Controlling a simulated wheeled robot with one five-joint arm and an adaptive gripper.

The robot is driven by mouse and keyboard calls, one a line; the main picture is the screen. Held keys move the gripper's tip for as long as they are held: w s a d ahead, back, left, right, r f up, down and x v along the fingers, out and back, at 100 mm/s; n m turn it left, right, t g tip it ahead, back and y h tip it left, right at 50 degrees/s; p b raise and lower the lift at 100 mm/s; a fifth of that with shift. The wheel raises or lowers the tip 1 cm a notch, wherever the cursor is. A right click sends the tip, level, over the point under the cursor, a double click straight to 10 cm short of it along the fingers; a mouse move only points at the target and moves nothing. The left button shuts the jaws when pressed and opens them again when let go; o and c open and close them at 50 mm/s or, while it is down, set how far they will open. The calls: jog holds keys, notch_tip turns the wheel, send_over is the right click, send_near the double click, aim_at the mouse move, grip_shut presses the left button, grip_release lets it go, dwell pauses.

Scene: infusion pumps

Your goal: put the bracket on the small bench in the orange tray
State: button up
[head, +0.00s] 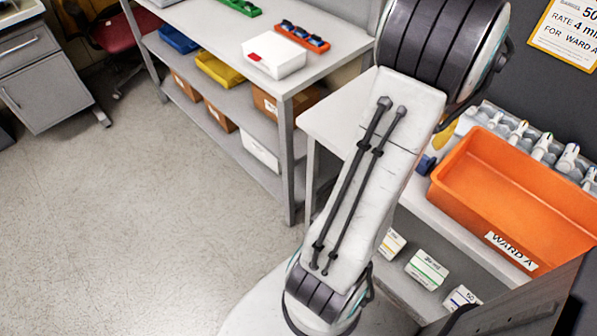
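The orange tray (512,200) stands at the right, on a pale bench (330,115). It has a white "WARD A" label on its front, and the part of its inside that shows looks empty. My arm crosses the middle of the view and covers much of the bench top. My gripper does not show. I cannot make out the bracket. A small yellow piece (445,134) and a small blue piece (427,165) show just right of my arm, left of the tray; I cannot tell what they are.
Several white-and-grey devices (540,148) stand in a row behind the tray. Small labelled boxes (427,269) sit on the shelf below. Another bench (330,45) at upper left holds a white box (274,55) and coloured racks. The floor at left is clear. A dark panel (520,312) is at lower right.

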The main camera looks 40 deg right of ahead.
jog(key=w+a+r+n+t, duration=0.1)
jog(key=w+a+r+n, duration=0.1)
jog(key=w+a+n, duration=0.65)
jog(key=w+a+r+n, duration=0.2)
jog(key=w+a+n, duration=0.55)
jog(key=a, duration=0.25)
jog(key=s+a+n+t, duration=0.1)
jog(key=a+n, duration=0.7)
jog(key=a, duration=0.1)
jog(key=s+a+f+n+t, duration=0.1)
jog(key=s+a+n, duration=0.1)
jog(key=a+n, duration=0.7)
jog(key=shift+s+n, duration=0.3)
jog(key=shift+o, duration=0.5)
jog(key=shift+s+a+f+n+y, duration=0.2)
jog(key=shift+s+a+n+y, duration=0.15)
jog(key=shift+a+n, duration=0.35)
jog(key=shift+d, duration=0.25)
